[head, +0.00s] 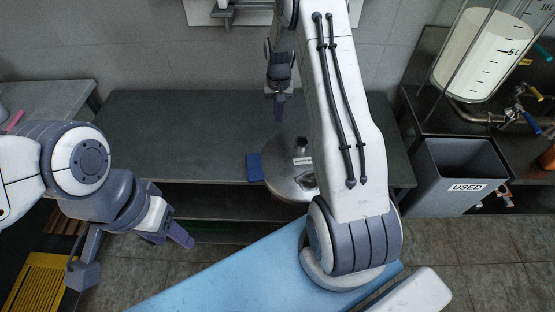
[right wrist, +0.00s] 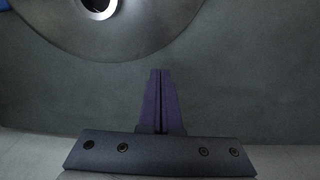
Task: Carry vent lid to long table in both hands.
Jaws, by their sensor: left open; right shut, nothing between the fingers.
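The vent lid, a round shiny metal disc (head: 284,180) with a raised central collar, lies at the front of the long dark table (head: 160,125). Its near rim reaches past the table's front edge, and my right arm hides its right part. The lid (right wrist: 140,38) also shows at the top left of the right wrist view. My right gripper (head: 278,108) is shut and empty behind the lid, apart from it; its closed fingers (right wrist: 158,85) are over bare tabletop. My left gripper (head: 170,239) is open and empty, in front of the table and left of the lid.
A small blue item (head: 254,167) lies against the lid's left side. A grey bin marked USED (head: 455,165) stands right of the table. A light blue surface (head: 230,275) crosses the foreground. The table's left half is clear.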

